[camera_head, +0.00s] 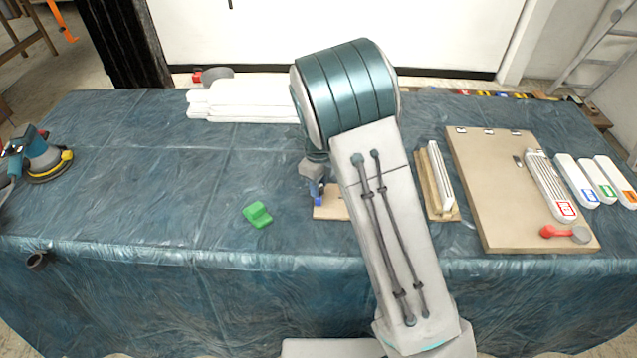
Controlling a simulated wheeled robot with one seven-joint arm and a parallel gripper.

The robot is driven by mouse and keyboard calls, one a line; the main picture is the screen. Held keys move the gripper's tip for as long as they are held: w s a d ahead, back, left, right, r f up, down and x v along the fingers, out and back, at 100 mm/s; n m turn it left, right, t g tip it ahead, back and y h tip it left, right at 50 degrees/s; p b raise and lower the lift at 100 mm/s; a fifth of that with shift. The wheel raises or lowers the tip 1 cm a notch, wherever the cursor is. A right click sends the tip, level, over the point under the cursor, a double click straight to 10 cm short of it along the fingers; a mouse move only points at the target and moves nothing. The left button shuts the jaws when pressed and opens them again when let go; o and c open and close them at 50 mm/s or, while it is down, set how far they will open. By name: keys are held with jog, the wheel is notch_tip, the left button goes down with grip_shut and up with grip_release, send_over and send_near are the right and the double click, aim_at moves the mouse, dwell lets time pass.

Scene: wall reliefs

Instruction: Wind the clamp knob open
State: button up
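My gripper (316,190) hangs below the end of my arm, over the middle of the table. It is small here and partly hidden by my arm, so I cannot see whether its fingers are apart. A small blue part shows at its lower end, beside a light wooden block (330,207) that my arm partly covers. I cannot tell whether the blue part belongs to the gripper or to something on the block. No clamp knob can be made out for certain.
A green block (257,214) lies left of the gripper. White slabs (240,103) are stacked at the back. A sander (42,155) stands far left. The left-middle tabletop is clear.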

jog(key=shift+n, duration=0.4)
